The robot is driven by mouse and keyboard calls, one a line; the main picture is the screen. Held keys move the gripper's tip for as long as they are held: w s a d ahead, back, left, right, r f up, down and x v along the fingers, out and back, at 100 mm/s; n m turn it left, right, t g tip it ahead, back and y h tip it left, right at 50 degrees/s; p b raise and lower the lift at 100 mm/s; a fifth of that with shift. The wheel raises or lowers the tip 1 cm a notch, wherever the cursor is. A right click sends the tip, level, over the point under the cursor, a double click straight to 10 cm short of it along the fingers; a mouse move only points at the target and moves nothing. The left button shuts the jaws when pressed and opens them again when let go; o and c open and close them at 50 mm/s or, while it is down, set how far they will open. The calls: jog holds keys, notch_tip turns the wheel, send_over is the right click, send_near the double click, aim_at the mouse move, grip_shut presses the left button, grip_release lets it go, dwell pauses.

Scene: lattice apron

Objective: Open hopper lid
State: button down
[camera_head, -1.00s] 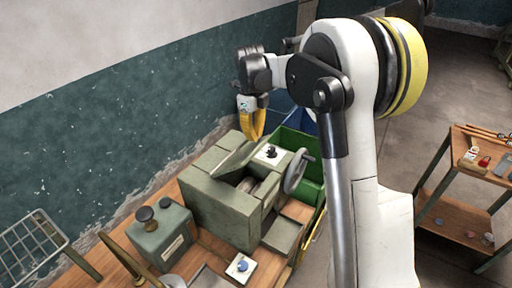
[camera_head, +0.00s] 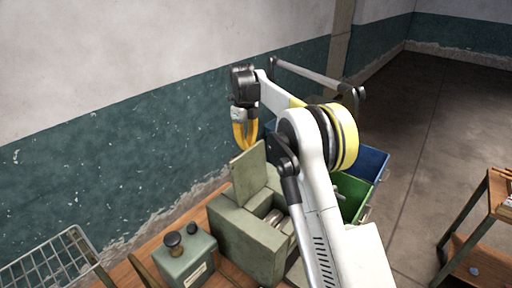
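The green-grey machine (camera_head: 247,240) stands on the wooden bench. Its flat hopper lid (camera_head: 248,173) is raised and stands nearly upright at the back left of the opening. Rollers (camera_head: 276,220) show inside the opening, partly hidden by my arm. My gripper (camera_head: 245,147) has yellow fingers pointing down, at the lid's upper edge in the picture. The fingertips are small and close together, so I cannot tell whether they are open or shut, or whether they touch the lid.
A small green box with dark knobs (camera_head: 185,258) stands left of the machine. A wire rack (camera_head: 50,265) is at far left. Green (camera_head: 352,192) and blue (camera_head: 372,163) bins stand behind my arm. A wooden shelf table (camera_head: 485,265) is at right. Open floor lies between.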

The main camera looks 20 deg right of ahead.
jog(key=shift+w+a+f, duration=0.25)
jog(key=shift+w+a, duration=0.15)
jog(key=shift+w, duration=0.15)
jog(key=shift+w+a+f, duration=0.2)
jog(key=shift+w+a, duration=0.15)
jog(key=shift+w, duration=0.15)
